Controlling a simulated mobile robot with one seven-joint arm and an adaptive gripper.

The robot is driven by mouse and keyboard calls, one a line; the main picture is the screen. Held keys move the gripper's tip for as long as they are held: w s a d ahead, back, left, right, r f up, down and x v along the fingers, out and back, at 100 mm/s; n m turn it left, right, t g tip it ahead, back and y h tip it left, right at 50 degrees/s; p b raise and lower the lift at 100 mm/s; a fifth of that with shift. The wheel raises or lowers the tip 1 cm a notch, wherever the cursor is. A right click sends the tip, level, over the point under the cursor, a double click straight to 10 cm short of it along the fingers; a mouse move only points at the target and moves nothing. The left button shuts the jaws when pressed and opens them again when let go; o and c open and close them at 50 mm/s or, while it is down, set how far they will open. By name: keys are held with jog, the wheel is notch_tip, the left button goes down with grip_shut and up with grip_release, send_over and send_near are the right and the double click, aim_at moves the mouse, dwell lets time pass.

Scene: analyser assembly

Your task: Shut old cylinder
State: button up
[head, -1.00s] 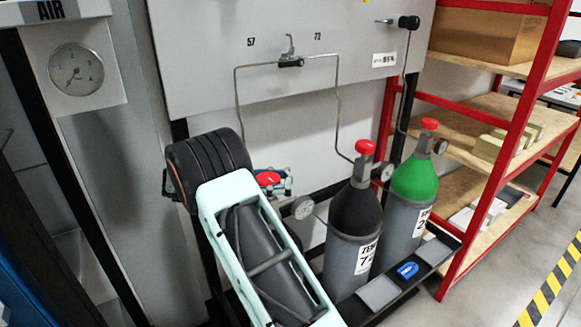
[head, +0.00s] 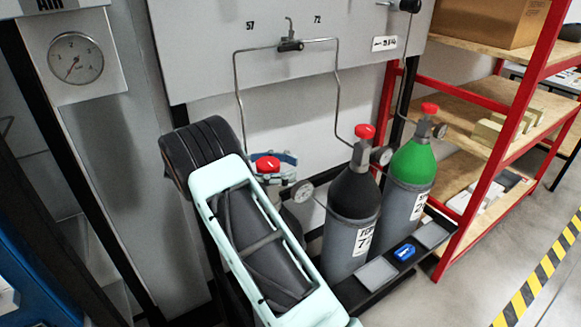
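Several gas cylinders stand in a row below a grey panel. A black-shouldered cylinder (head: 352,205) with a red valve knob (head: 364,132) stands in the middle. A green-shouldered cylinder (head: 412,168) with its own red knob (head: 429,108) stands to its right. At the left, another red knob (head: 267,163) and a gauge (head: 302,191) show beside my arm; the cylinder below them is mostly hidden by the arm. My gripper (head: 282,172) appears as small blue-grey parts around this left knob, largely hidden. Whether its fingers touch the knob is unclear.
The dark rack base (head: 388,271) holds grey pads and a blue item (head: 404,252). Thin metal pipes (head: 337,85) run from the panel (head: 290,70) towards the cylinders. A red-framed shelf (head: 490,165) stands right. Open floor (head: 470,275) lies at front right.

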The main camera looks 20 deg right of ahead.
aim_at(259, 166)
jog(key=shift+w, duration=0.1)
jog(key=shift+v, duration=3.7)
jog(key=shift+r+n+t, duration=0.1)
jog(key=shift+n+t, duration=0.2)
